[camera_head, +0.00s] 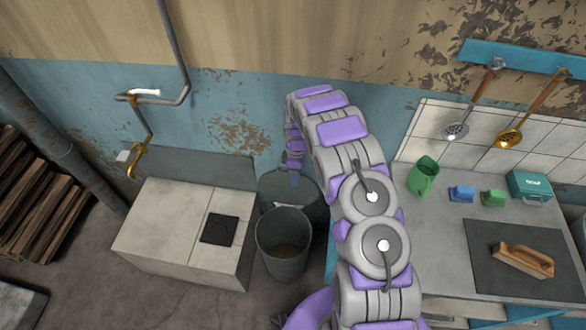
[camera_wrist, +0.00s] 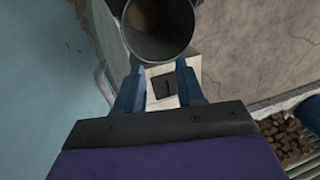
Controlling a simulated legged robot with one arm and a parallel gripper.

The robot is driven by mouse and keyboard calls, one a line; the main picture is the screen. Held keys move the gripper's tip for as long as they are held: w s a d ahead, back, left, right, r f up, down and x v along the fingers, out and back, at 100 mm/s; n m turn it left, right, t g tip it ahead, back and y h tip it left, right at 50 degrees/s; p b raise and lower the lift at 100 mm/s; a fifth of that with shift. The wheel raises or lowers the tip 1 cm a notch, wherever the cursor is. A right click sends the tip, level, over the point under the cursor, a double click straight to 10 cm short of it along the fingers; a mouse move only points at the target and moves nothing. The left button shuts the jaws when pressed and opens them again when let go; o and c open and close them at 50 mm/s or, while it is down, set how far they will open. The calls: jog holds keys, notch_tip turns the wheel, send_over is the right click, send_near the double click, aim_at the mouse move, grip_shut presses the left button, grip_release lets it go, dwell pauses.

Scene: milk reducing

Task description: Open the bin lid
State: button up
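A dark grey-green bin (camera_head: 268,184) stands against the wall in the head view, partly hidden by my arm and by the open bucket in front. I cannot tell its lid apart clearly. The grey bucket (camera_head: 275,262) has an open top and a brownish inside; it also shows at the top of the wrist view (camera_wrist: 180,50). My gripper (camera_head: 295,178) points down over the rear bin in the head view.
A white tiled block (camera_head: 165,225) with a dark square plate (camera_head: 219,229) stands left of the bucket. A counter (camera_head: 440,215) with a green jug (camera_head: 423,177) is on the right. A brass pipe (camera_head: 140,150) runs down the blue wall. Stacked wood (camera_head: 35,190) lies far left.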

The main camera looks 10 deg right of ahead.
jog(key=s, duration=0.7)
jog(key=shift+s+r+p, duration=0.3)
jog(key=shift+r+p, duration=0.1)
